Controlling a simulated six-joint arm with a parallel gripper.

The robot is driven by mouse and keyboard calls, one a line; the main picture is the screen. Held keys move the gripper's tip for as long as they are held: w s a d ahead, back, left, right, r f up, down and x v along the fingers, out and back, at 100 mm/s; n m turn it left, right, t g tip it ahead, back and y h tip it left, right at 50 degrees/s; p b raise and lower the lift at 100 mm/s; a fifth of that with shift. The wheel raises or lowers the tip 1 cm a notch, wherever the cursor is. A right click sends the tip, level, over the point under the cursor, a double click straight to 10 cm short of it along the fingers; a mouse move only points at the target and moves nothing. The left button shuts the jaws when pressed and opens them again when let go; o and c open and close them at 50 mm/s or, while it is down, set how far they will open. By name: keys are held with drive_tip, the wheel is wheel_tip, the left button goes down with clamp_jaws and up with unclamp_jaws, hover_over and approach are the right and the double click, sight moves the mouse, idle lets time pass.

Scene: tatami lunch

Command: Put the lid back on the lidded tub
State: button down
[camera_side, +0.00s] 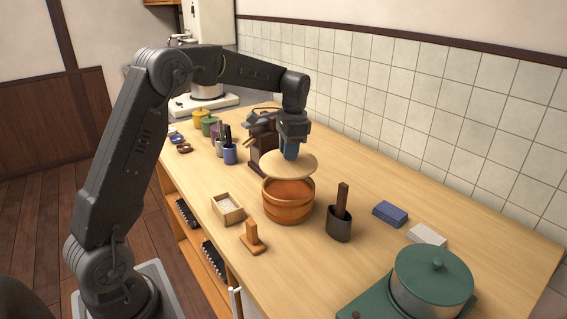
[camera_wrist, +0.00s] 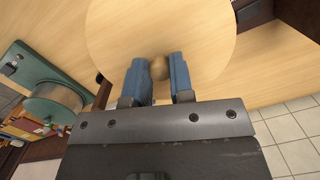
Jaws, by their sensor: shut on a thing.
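The round pale wooden lid (camera_side: 290,166) is held by my gripper (camera_side: 291,152), just above the lidded tub. In the wrist view the lid (camera_wrist: 125,35) fills the top middle, and my gripper's blue fingers (camera_wrist: 159,70) are shut on its small knob (camera_wrist: 160,67). The tub (camera_side: 288,208) is a round wooden bucket with its open top partly showing under the lid. The lid looks roughly level and apart from the rim at the front. The wrist view does not show the tub.
Close by are a dark holder (camera_side: 339,225), a small wooden box (camera_side: 228,208) and a wooden stand (camera_side: 252,238). A brown machine (camera_side: 262,140) stands behind. A green pot (camera_side: 432,282) is at the front right, near blue (camera_side: 390,213) and white (camera_side: 427,235) blocks.

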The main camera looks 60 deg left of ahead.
drive_tip(key=shift+w+a+n, duration=0.2)
drive_tip(key=shift+a+n, duration=0.05)
drive_tip(key=shift+n, duration=0.05)
drive_tip(key=shift+f, duration=3.15)
drive_tip(key=shift+f, duration=0.15)
drive_tip(key=shift+c, duration=2.2)
unclamp_jaws()
drive_tip(key=shift+r, duration=3.5)
